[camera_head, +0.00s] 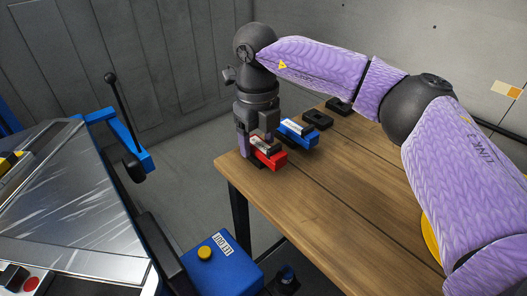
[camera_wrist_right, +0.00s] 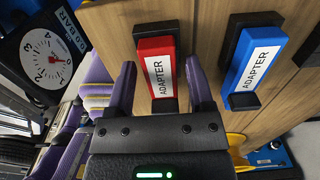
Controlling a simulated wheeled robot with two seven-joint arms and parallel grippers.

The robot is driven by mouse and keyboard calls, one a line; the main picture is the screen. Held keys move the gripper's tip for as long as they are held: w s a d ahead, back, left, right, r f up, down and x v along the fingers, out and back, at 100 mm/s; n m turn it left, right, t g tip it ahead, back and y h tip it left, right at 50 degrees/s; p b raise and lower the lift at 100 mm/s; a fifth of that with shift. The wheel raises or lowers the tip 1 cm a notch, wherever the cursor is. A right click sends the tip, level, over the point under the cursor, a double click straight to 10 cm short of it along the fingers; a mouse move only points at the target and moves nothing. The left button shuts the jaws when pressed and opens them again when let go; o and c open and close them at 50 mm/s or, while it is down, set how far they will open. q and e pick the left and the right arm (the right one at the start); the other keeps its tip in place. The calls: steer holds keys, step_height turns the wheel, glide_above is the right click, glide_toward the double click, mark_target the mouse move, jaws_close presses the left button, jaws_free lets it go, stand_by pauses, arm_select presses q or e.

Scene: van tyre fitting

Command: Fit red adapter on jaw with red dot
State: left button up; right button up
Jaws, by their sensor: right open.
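The red adapter (camera_head: 273,160), with a white label, lies near the table's far left corner on a dark holder. It also shows in the right wrist view (camera_wrist_right: 147,48). My right gripper (camera_head: 256,150) points down over it. In the right wrist view my right gripper (camera_wrist_right: 160,75) is open, with one purple finger on each side of the adapter; whether they touch it I cannot tell. A red dot (camera_head: 31,284) shows on a dark block on the tyre machine's turntable (camera_head: 75,215) at the lower left. My left gripper is out of view.
A blue adapter (camera_head: 299,133) lies just beyond the red one, also in the right wrist view (camera_wrist_right: 254,60). Black empty-looking holders (camera_head: 317,120) stand behind. A blue box (camera_head: 222,262) with a yellow knob is below the table (camera_head: 310,200). A pressure dial (camera_wrist_right: 45,60) shows in the wrist view.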

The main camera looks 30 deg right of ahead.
steer(key=shift+p, duration=0.45)
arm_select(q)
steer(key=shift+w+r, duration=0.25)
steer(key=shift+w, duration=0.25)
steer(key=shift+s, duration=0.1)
arm_select(e)
jaws_close()
steer(key=shift+r+p, duration=0.85)
steer(key=shift+r, duration=0.45)
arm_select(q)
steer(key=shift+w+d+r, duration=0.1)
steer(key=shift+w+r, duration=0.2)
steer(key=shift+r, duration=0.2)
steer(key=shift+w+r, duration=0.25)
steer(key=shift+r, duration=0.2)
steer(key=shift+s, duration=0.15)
arm_select(e)
steer(key=shift+f, duration=0.1)
